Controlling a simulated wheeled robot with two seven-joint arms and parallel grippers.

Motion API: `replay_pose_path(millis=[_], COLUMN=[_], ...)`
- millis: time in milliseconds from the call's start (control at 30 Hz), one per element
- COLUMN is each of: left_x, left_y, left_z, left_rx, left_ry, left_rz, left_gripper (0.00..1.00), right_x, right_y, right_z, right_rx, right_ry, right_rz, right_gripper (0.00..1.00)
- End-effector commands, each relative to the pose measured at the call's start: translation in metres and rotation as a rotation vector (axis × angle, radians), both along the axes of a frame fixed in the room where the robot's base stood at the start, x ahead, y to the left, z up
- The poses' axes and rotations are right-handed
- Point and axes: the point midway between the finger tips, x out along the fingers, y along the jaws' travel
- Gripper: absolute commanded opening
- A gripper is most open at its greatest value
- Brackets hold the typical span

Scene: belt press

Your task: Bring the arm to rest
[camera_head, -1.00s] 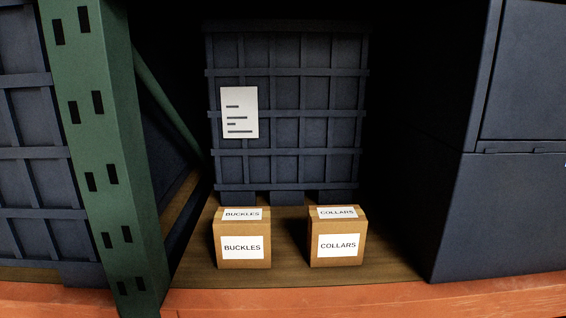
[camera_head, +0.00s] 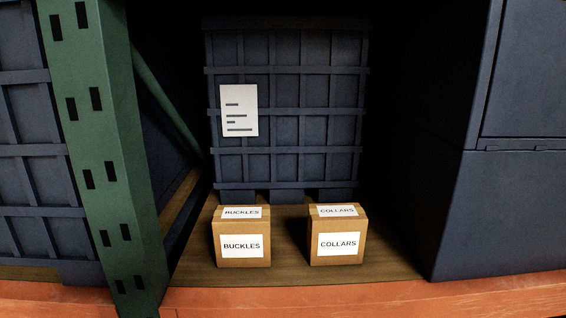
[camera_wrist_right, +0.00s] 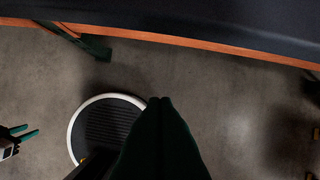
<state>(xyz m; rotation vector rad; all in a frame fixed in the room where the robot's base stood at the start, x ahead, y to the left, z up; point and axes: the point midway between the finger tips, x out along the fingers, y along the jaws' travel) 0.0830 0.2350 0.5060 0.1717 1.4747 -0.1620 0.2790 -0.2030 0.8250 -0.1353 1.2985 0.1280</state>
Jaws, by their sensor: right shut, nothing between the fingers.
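My right gripper (camera_wrist_right: 160,103) points away from the camera in the right wrist view. Its dark green fingers are together with nothing between them, above the grey floor. My left gripper (camera_wrist_right: 32,129) shows at the left edge of the same view, with two green fingers apart and nothing seen between them. Neither gripper shows in the head view. A cardboard box labelled BUCKLES (camera_head: 241,250) and one labelled COLLARS (camera_head: 338,248) stand side by side on the rack shelf (camera_head: 290,270), apart from each other.
An orange beam (camera_head: 400,298) edges the shelf; it also crosses the top of the right wrist view (camera_wrist_right: 180,43). A green upright (camera_head: 103,150) stands left. A dark crate (camera_head: 300,110) with a white sheet is behind the boxes. A dark bin (camera_head: 500,210) is at right.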

Motion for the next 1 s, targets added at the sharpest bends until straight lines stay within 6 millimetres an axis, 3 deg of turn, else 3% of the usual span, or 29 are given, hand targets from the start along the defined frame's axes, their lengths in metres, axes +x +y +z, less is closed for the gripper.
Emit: replay_pose_path(millis=[167, 267, 400, 600, 800, 1000], left_x=[0.000, 0.000, 0.000, 0.001, 0.001, 0.001], left_y=[0.000, 0.000, 0.000, 0.000, 0.000, 0.000], left_z=[-0.004, -0.007, -0.010, -0.015, -0.017, -0.018], left_rx=[0.000, 0.000, 0.000, 0.000, 0.000, 0.000], left_ry=[0.000, 0.000, -0.001, -0.001, -0.001, -0.002], left_rz=[0.000, 0.000, 0.000, 0.000, 0.000, 0.000], left_gripper=[0.36, 0.36, 0.36, 0.36, 0.36, 0.36], right_x=[-0.005, -0.017, -0.051, -0.121, -0.177, -0.195], right_y=[0.001, -0.001, -0.006, -0.017, -0.028, -0.032], right_z=[-0.074, -0.130, -0.208, -0.293, -0.329, -0.336], right_rx=[-0.003, -0.005, -0.010, -0.016, -0.021, -0.022], right_ry=[0.036, 0.059, 0.095, 0.143, 0.169, 0.175], right_rz=[0.006, 0.011, 0.018, 0.029, 0.037, 0.040], right_gripper=[0.00, 0.00, 0.00, 0.00, 0.00, 0.00])
